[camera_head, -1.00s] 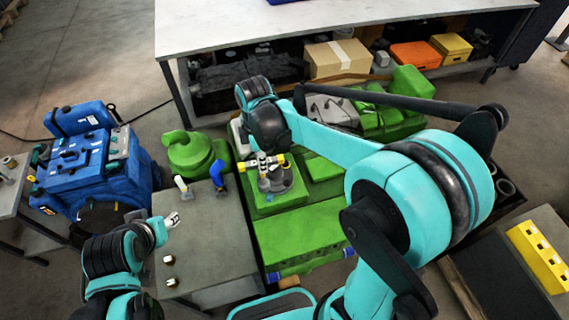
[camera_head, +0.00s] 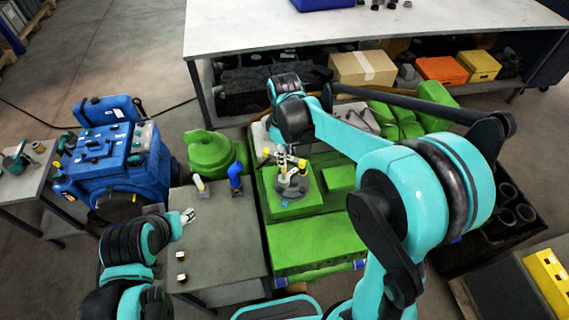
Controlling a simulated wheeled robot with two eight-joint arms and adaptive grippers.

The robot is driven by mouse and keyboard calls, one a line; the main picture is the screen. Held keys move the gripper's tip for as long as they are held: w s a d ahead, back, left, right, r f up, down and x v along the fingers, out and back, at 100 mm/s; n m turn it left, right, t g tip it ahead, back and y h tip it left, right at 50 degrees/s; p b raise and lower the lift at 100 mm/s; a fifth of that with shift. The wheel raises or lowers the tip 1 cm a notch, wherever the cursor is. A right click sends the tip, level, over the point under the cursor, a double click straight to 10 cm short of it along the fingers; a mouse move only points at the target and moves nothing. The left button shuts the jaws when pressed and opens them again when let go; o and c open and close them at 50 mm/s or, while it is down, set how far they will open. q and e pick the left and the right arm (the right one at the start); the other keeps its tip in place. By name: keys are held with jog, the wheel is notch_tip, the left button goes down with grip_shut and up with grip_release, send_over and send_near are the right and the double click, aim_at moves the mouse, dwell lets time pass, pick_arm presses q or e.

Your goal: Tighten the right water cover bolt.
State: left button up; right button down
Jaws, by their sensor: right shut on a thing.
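A grey round cover (camera_head: 291,186) stands on the green engine block (camera_head: 312,235). My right arm reaches over the block from the right, and my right gripper (camera_head: 287,160) points down just above the cover. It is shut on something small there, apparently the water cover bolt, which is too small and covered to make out. Yellow parts show on both sides of this grip. My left gripper (camera_head: 187,216) is over the left part of the grey bench (camera_head: 225,235), away from the block. Its fingertips are too small to tell whether they are apart.
A blue elbow pipe (camera_head: 235,172), a white-and-yellow piece (camera_head: 199,184) and two brass nuts (camera_head: 181,255) are on the grey bench. A blue engine (camera_head: 118,165) stands at left and a green housing (camera_head: 212,152) behind the bench. A white-topped table (camera_head: 370,27) crosses the back.

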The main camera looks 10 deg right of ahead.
jog(key=w+d+m+p, duration=0.3)
jog(key=w+d+m, duration=0.6)
jog(key=m, duration=1.1)
notch_tip(320, 180, down, 7)
jog(key=n+b, duration=0.3)
jog(key=n, duration=2.9)
jog(key=shift+w+d+n+b, duration=0.2)
jog(key=shift+w+n+b, duration=0.05)
jog(key=shift+n+b, duration=0.15)
jog(key=shift+f, duration=0.2)
